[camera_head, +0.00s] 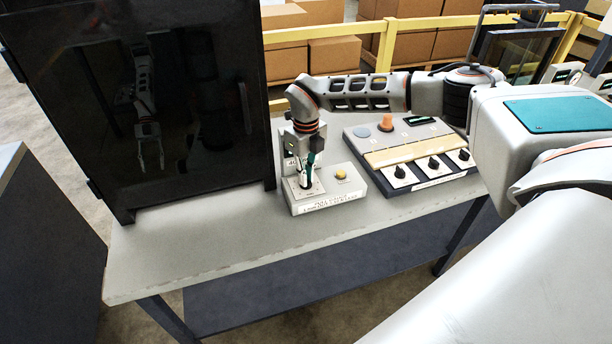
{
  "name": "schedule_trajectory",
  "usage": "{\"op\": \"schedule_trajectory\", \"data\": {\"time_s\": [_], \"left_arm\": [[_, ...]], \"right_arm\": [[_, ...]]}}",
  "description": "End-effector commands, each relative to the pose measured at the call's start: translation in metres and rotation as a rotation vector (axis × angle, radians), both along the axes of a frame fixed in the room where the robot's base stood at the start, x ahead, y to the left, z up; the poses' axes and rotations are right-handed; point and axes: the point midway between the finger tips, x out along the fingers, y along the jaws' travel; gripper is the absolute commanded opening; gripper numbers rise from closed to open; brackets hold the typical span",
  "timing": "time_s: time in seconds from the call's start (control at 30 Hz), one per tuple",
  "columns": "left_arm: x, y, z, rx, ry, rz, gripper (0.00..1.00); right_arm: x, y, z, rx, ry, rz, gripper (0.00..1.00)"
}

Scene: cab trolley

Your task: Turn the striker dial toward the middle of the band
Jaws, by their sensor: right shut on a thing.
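A small pale control box (357,187) stands on the grey bench, with a yellow button on top and a label on its front. On its left part is a light square plate (291,189), which I take to be the striker dial's face. My right gripper (306,184) points straight down over this plate. It is shut on a small dark knob there, apparently the striker dial, which the fingers mostly hide. I cannot read the dial's angle or the band. A small upright display stands behind the gripper, partly covered. My left gripper does not show directly.
A wider panel (432,180) with three black knobs, an orange button and a blue disc stands right of the box. A tall dark cabinet (130,100) rises on the left, with arm reflections. The bench's (190,245) front left is clear. A yellow railing (385,45) stands behind.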

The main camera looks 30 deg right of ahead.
Motion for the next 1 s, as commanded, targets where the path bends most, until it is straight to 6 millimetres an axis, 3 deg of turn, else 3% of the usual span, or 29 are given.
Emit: {"op": "schedule_trajectory", "data": {"time_s": [0.43, 1.0], "left_arm": [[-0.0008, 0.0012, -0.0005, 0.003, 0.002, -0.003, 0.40], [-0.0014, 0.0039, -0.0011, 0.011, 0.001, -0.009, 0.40]], "right_arm": [[0.0003, -0.0001, 0.0005, -0.001, -0.001, 0.285, 0.00], [0.0003, -0.0003, 0.0004, 0.000, -0.001, 0.353, 0.00]]}}
